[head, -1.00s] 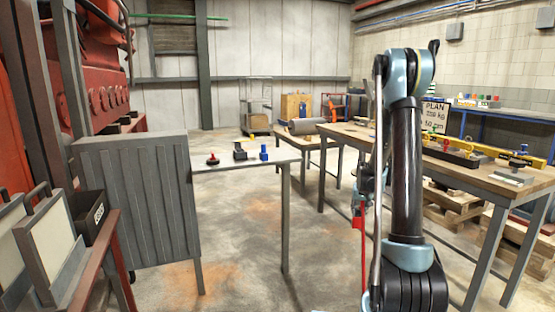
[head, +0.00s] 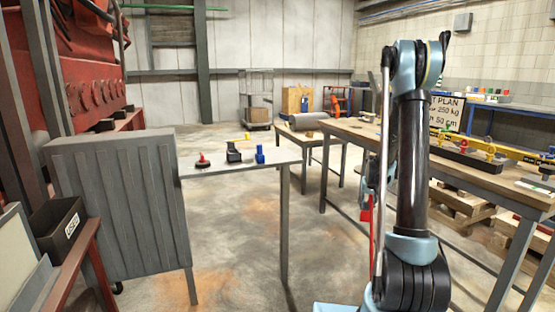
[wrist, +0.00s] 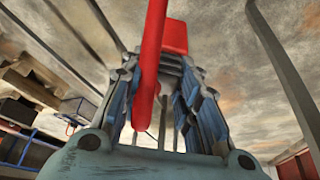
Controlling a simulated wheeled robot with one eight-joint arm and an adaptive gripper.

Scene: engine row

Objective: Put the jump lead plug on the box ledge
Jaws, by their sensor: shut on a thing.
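The red jump lead plug (wrist: 174,36) is in my gripper (wrist: 163,88) in the wrist view, with a red lead or handle (wrist: 147,70) running across the jaws. My gripper is shut on it, above bare floor. In the head view a strip of the red plug or lead (head: 366,216) shows beside my arm; the gripper itself is mostly hidden there. A grey ribbed box (head: 120,205) stands at the left. A pale ledge or tabletop (head: 225,170) extends right from it on thin legs, well left of my arm. I cannot tell which surface is the box ledge.
On the pale top are a red knobbed piece (head: 202,161), a dark block (head: 233,152) and a blue piece (head: 260,154). A long wooden bench (head: 480,172) stands right. A dark bin (head: 61,226) is at lower left. Floor between box and bench is clear.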

